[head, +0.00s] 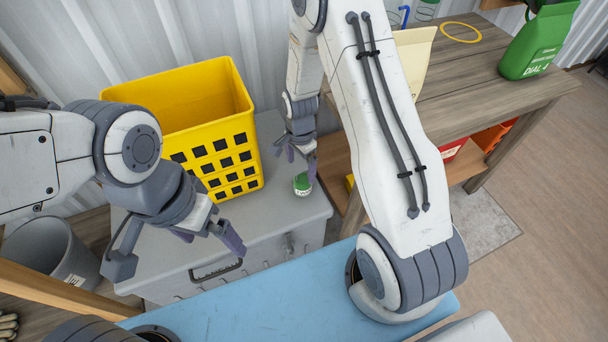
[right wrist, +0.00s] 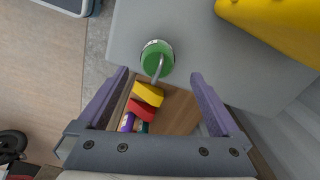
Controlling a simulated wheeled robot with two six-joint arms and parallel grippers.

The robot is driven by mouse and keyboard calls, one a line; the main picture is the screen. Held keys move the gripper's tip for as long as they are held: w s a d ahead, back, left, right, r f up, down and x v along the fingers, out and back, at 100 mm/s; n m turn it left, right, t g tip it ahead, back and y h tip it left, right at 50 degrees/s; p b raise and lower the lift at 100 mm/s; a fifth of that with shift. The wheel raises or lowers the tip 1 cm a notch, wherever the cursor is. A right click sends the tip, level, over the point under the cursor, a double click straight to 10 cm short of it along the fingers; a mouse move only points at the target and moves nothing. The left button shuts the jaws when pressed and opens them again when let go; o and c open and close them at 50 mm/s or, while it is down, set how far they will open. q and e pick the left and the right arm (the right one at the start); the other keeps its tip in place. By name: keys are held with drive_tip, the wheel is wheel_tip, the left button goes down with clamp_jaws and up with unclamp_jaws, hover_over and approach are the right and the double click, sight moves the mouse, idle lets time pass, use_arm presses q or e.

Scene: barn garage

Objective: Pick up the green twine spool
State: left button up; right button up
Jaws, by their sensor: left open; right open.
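The green twine spool (head: 302,184) stands on the grey cabinet top, near its right edge. In the right wrist view the green twine spool (right wrist: 156,55) shows from above as a round green top with a grey curved piece over it. My right gripper (head: 298,152) is open just above the spool. In the right wrist view its two purple fingers (right wrist: 158,77) are spread, with the spool between and just beyond the tips, not gripped. My left gripper (head: 208,238) is open and empty over the front of the cabinet, left of the spool.
A yellow crate (head: 215,135) stands on the grey cabinet (head: 265,215), left of the spool. Red and yellow items (right wrist: 147,95) lie lower, beside the cabinet. A grey bucket (head: 50,250) is at left.

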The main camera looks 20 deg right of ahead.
sight(302, 178)
wheel_tip(302, 178, down, 4)
drive_tip(key=shift+d+f, duration=0.1)
drive_tip(key=shift+f, duration=0.1)
wheel_tip(302, 178, down, 5)
drive_tip(key=shift+s+f+b, duration=0.1)
drive_tip(key=shift+s+b, duration=0.05)
drive_tip(key=shift+b, duration=0.25)
drive_tip(key=c, duration=1.5)
